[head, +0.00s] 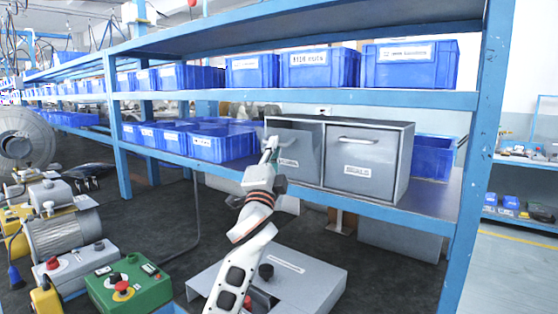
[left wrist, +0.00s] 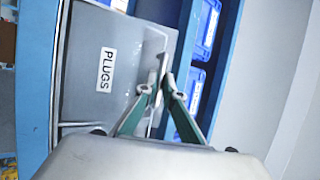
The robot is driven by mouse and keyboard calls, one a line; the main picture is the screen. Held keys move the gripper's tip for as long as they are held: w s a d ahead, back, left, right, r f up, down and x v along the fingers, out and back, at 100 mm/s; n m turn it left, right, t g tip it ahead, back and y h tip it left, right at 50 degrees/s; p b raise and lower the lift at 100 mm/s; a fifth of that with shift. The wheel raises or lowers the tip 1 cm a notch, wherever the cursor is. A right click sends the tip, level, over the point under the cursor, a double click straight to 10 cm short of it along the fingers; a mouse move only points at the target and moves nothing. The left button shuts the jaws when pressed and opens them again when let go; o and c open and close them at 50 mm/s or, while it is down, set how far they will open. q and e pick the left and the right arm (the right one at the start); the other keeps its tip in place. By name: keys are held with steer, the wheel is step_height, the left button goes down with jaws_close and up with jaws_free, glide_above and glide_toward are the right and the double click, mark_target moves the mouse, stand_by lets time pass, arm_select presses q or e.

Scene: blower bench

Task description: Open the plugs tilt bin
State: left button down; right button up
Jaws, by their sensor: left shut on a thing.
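The plugs tilt bin (head: 301,145) is the left grey bin of a two-bin cabinet on the middle shelf in the head view. In the left wrist view its front (left wrist: 92,88) carries a PLUGS label and appears turned sideways. My left gripper (head: 270,150) is at the left part of this front. In the left wrist view the two fingers of the left gripper (left wrist: 156,90) close together on the bin's handle (left wrist: 161,67), partly hidden between them. I cannot tell how far the bin is tilted. My right gripper is not in view.
A second grey tilt bin (head: 362,160) with a bar handle is beside it on the right. Blue bins (head: 222,143) stand close on the left, another blue bin (head: 432,157) on the right. A blue shelf (head: 300,97) with more bins runs above.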

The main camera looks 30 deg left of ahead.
arm_select(q)
steer(key=s+f+y+b, duration=0.1)
steer(key=b, duration=0.1)
steer(key=s+f+n+t+y+b, duration=0.1)
steer(key=s+f+n+b, duration=0.1)
steer(key=f+b, duration=0.1)
steer(key=shift+a+y+b, duration=0.1)
steer(key=shift+y+b, duration=0.25)
steer(key=shift+y, duration=0.05)
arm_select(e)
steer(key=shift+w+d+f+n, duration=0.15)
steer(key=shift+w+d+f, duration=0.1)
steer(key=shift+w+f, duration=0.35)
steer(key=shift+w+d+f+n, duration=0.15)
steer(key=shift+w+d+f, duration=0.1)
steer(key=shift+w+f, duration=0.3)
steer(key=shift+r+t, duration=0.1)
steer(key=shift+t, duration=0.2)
